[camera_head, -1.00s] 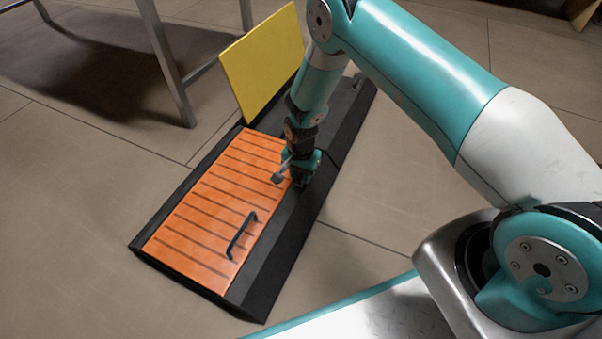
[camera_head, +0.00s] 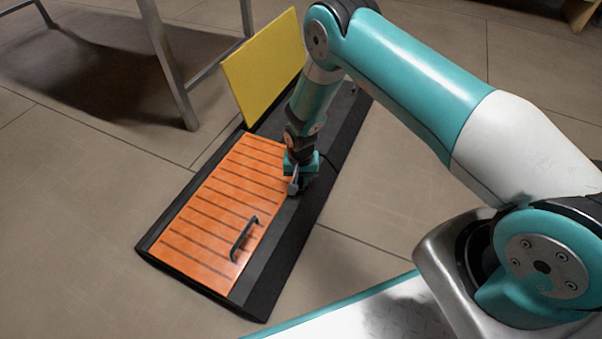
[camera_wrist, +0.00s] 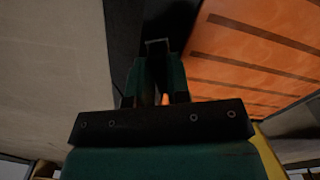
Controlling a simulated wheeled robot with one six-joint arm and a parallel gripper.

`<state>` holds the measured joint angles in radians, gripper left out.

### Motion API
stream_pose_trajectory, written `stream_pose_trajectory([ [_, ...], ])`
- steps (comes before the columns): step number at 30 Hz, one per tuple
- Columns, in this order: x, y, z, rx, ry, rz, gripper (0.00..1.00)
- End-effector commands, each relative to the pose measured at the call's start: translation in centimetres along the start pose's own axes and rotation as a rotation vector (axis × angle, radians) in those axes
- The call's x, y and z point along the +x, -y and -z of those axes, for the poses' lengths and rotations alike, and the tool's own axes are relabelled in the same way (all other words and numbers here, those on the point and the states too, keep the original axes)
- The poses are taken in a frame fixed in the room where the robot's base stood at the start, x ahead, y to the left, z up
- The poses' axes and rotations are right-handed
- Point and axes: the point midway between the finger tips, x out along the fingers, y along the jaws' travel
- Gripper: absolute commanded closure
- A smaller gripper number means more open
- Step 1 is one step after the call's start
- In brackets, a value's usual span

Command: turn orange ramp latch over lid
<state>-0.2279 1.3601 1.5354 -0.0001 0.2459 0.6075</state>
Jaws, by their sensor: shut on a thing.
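The orange slatted lid (camera_head: 212,205) lies shut and flat in the black ramp (camera_head: 256,285), with a dark handle (camera_head: 243,239) on it. My gripper (camera_head: 296,187) is low at the lid's right edge, beside its far right corner. In the wrist view my gripper's fingers (camera_wrist: 157,75) are close together over the dark ramp strip, with the orange lid to the right. A small orange piece (camera_wrist: 165,99) shows between them, seemingly the latch; its shape and turn are mostly hidden. The head view does not show the latch clearly.
A yellow panel (camera_head: 262,70) stands raised at the ramp's far part, close to my arm. A metal-legged table (camera_head: 172,65) stands at the back left. The tiled floor (camera_head: 70,210) left of the ramp is clear.

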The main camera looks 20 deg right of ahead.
Motion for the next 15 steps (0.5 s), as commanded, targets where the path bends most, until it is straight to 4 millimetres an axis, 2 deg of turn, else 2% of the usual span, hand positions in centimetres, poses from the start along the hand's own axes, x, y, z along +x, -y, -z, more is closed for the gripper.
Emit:
stream_pose_trajectory([
  [15,-0.2,0.17,-0.08,-0.491,0.001,0.0,1.0],
])
